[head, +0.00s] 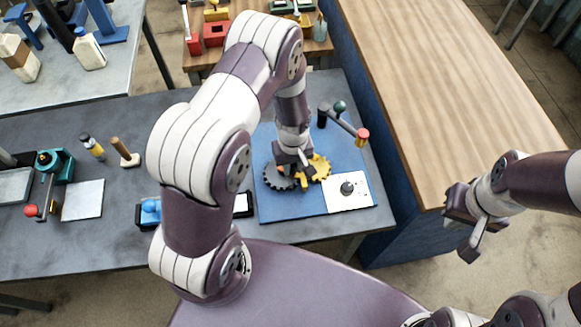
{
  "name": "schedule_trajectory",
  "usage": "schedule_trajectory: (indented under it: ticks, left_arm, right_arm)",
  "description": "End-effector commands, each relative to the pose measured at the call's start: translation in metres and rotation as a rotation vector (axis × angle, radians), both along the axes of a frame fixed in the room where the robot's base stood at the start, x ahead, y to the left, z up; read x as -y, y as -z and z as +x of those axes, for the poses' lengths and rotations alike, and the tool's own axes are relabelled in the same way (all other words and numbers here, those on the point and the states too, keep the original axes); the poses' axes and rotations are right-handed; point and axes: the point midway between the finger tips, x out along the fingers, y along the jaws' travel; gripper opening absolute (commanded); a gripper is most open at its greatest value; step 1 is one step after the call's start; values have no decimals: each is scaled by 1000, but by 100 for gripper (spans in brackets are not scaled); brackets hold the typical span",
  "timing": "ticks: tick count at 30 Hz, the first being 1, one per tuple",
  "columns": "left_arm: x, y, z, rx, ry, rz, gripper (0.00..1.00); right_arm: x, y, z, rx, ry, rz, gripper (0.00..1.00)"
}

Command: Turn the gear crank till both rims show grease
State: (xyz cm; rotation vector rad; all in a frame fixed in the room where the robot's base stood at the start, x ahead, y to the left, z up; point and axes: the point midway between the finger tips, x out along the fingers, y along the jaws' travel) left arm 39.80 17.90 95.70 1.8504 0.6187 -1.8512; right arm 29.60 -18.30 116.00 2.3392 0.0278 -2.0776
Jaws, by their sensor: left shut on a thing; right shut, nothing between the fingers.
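A black toothed gear (277,178) and a yellow toothed gear (321,168) sit side by side on a blue mat (290,208) in the head view. My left gripper (303,176) points down over the place where they meet. It is shut on a small part there, which looks like the gear crank; the fingers hide most of it. The gripper and wrist also cover parts of both rims. I cannot make out grease on either rim. My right gripper (472,236) is shut and empty, in the air at the right, away from the mat.
A lever with a red knob (362,133) stands behind the gears. A white plate with a dark knob (347,187) lies at front right. A blue object (151,210) and a wooden-handled tool (123,152) are left on the grey table (100,237). The wooden counter (440,90) is bare.

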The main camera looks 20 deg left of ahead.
Motion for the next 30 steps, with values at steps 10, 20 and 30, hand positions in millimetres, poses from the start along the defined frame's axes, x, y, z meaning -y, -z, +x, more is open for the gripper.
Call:
schedule_trajectory:
  ticks: [10,20,30]
  left_arm:
    - [-1,0,11,4,-302,0,0]
    - [-3,-1,17,5,-496,-1,0]
    - [-4,-1,19,5,-570,-1,0]
  right_arm:
    - [0,8,0,0,0,0,0]
    - [0,11,0,0,0,0,0]
    - [0,12,0,0,0,0,0]
